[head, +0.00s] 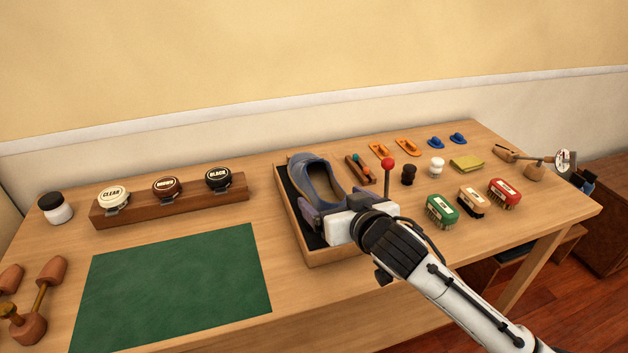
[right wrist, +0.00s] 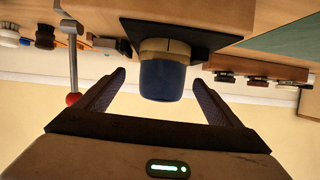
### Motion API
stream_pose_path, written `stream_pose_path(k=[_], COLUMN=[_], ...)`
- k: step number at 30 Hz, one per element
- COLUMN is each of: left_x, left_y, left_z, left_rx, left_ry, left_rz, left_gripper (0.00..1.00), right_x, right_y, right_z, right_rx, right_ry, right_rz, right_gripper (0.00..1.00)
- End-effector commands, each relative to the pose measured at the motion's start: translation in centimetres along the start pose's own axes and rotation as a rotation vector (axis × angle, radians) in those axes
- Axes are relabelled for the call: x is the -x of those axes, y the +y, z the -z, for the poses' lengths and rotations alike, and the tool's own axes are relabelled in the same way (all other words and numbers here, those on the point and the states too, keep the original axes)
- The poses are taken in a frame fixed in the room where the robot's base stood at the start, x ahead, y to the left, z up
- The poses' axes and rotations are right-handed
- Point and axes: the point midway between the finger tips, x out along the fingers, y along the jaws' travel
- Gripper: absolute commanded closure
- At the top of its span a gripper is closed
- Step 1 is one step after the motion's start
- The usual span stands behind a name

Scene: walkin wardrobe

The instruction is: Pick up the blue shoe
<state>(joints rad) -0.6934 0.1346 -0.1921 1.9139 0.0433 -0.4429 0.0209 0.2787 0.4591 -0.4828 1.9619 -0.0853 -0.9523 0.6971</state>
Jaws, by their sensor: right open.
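The blue shoe (head: 316,178) sits in a wooden tray (head: 284,205) with a dark lining, its toe toward the wall. My right gripper (head: 334,202) is low over the tray's near end, at the shoe's heel end. In the right wrist view, which looks upside down, the shoe's blue back and tan heel (right wrist: 161,80) show between the two open fingers (right wrist: 160,92). A gap shows on each side, and the fingers do not appear to touch the shoe. In the head view my gripper hides the shoe's near end. My left gripper is out of view.
A red-knobbed lever (head: 387,164) stands close right of my gripper. A polish rack (head: 170,203) and a green mat (head: 175,285) are to the left. The wall is behind the table.

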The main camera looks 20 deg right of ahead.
Motion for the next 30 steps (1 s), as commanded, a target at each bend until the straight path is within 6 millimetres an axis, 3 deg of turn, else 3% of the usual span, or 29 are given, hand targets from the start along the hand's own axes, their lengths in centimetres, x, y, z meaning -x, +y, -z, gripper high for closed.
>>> stream_pose_path(k=[12,22,23,30], left_x=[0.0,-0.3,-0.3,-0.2], left_y=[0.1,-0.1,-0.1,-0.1], left_z=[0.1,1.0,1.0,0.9], left_rx=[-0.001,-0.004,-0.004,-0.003], left_ry=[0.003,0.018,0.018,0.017], left_rz=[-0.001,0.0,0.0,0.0], left_gripper=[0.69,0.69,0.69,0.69], right_x=[-4.8,-5.6,-5.6,-5.6], right_y=[0.1,0.0,0.0,0.0], right_z=[-0.2,-0.2,-0.2,-0.2], right_rx=[0.002,0.001,0.001,0.002], right_ry=[0.0,0.0,0.0,0.0], right_rz=[0.0,0.002,0.002,0.002], right_gripper=[0.12,0.12,0.14,0.54])
